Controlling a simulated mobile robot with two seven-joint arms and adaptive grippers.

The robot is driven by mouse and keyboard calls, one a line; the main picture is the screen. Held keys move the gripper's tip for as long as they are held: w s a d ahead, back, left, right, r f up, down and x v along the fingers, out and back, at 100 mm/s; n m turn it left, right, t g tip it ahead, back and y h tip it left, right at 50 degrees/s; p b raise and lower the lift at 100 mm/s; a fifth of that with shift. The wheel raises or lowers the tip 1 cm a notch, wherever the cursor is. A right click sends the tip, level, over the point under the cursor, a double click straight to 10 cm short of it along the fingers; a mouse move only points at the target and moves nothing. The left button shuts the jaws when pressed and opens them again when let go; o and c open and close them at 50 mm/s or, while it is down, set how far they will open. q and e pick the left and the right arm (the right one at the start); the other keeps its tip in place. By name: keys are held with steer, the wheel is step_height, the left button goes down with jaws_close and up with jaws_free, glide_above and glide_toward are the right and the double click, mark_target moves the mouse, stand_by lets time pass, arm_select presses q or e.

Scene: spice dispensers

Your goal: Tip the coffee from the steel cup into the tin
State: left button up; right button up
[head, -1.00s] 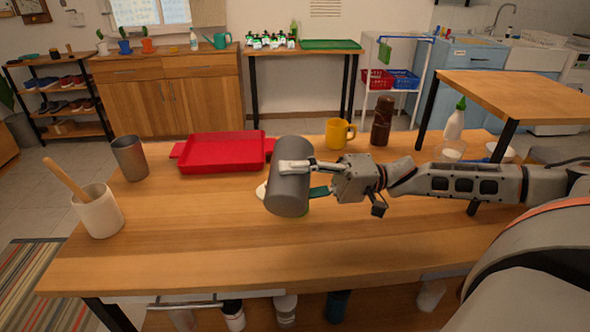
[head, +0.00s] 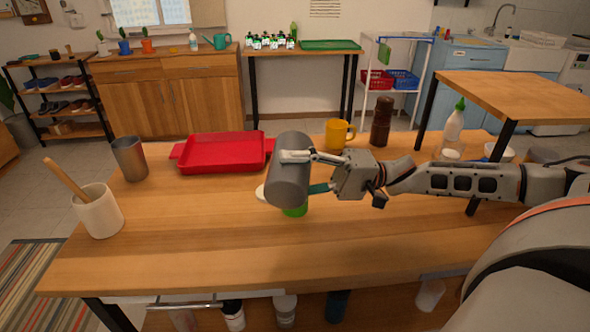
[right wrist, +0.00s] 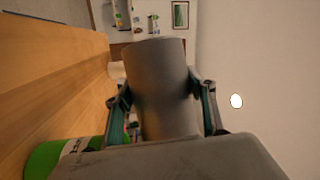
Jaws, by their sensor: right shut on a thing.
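The grey steel cup (head: 289,175) is in my right gripper (head: 300,157), whose fingers are shut on its sides. The cup is held in the air, tilted far over, close to lying flat in the right wrist view (right wrist: 160,90). Its mouth and any coffee are hidden. The green tin (head: 296,211) stands on the table, mostly hidden under the cup's near end in the head view. It also shows at the lower left of the right wrist view (right wrist: 62,157). My left gripper is not in view.
A white disc (head: 261,192) lies just left of the tin. A red tray (head: 215,168), a second metal cup (head: 130,160) and a white crock (head: 98,212) stand to the left. A yellow mug (head: 337,135) and brown mill (head: 381,121) stand behind. The table front is clear.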

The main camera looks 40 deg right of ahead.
steer(key=shift+w+r+m, duration=0.1)
steer(key=shift+r+m, duration=0.15)
steer(key=shift+m, duration=0.05)
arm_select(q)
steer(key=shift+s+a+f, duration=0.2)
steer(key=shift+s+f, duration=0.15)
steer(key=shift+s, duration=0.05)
arm_select(e)
steer(key=shift+w+d+r+m+t, duration=0.1)
steer(key=shift+r+m+t, duration=0.2)
steer(key=shift+m+t, duration=0.15)
arm_select(q)
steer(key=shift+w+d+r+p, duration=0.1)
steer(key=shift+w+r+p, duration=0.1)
steer(key=shift+p, duration=0.1)
arm_select(e)
steer(key=shift+w+d+r+m, duration=0.15)
steer(key=shift+r+m, duration=0.1)
steer(key=shift+m, duration=0.2)
steer(key=shift+r, duration=0.1)
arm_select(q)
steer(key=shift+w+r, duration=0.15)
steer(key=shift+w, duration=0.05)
arm_select(e)
steer(key=shift+d+r+m, duration=0.1)
steer(key=shift+r+m, duration=0.1)
steer(key=shift+m, duration=0.2)
